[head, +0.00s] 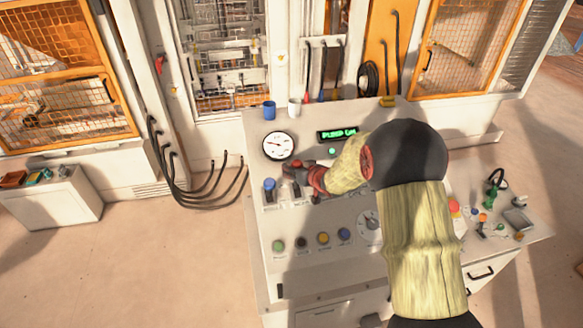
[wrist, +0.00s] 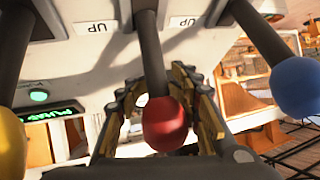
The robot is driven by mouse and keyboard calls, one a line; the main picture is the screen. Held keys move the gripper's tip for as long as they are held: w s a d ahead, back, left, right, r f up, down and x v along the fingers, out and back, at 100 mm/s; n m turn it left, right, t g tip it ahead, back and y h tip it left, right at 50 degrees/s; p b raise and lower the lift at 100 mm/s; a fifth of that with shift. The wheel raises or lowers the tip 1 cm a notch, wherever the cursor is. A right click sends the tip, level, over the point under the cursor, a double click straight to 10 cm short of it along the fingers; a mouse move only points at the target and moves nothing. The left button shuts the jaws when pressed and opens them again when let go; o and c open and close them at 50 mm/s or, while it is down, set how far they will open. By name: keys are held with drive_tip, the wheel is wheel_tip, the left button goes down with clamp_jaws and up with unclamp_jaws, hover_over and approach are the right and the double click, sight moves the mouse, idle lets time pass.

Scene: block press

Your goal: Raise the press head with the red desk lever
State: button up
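The red desk lever shows in the wrist view as a round red knob (wrist: 165,124) on a dark rod. My gripper (wrist: 157,88) has its fingers on either side of the red knob and rod. The fingers look spread, with a gap on the left of the knob; contact on the right is hard to tell. In the head view my gripper (head: 297,172) is over the upper left of the sloped desk (head: 262,225), and it hides the red knob. The press head cannot be made out.
A blue lever knob (wrist: 298,86) and a yellow knob (wrist: 10,145) flank the red one closely. "UP" labels sit by the rods. The desk carries a gauge (head: 278,146), a lit green display (head: 338,134) and several buttons.

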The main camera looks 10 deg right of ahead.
drive_tip(key=shift+o, duration=1.2)
drive_tip(key=shift+a+r, duration=0.1)
drive_tip(key=shift+r, duration=0.2)
drive_tip(key=shift+o, duration=0.5)
drive_tip(key=shift+r, duration=0.1)
drive_tip(key=shift+s+r, duration=0.1)
drive_tip(key=v, duration=1.1)
drive_tip(key=shift+s, duration=0.3)
